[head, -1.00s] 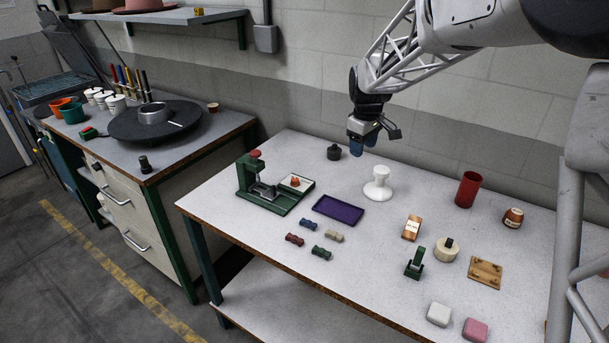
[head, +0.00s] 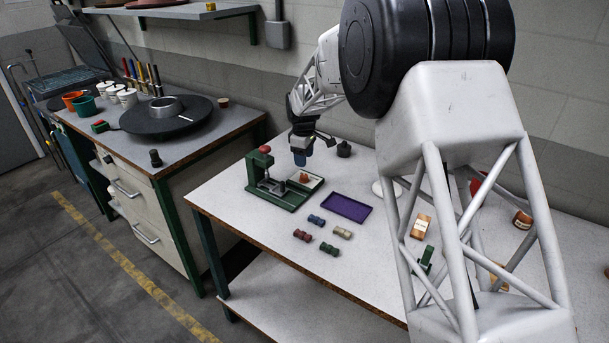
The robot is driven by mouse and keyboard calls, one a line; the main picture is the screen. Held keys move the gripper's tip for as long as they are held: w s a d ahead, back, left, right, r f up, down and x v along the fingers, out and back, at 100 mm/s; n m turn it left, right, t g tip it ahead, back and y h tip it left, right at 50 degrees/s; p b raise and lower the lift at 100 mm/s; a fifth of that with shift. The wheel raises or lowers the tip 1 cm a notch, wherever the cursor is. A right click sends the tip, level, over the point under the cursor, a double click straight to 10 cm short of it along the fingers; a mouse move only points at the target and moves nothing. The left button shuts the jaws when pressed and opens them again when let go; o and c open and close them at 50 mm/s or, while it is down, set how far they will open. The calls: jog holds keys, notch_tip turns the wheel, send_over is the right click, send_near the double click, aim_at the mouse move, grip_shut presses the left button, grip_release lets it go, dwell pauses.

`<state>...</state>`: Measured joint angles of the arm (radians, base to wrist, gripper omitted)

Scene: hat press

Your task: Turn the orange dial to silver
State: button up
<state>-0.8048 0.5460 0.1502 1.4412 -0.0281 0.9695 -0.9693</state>
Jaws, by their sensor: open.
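The orange dial (head: 305,178) is a small knob on a pale square plate at the right end of the green press (head: 285,200). Any marks around the dial are too small to read, so I cannot tell where it points. My gripper (head: 300,160), with blue fingertips, hangs pointing down just above and behind the dial, apart from it. It is open and I see nothing in it.
The press's upright with a red knob (head: 265,149) stands just left of my gripper. A purple tray (head: 346,207) and several small coloured blocks lie in front. My arm hides much of the table's right side.

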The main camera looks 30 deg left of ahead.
aim_at(305, 175)
dwell(0.3)
jog(key=shift+w+f, duration=0.2)
jog(key=shift+f, duration=3.7)
jog(key=c, duration=0.9)
jog(key=shift+c, duration=0.2)
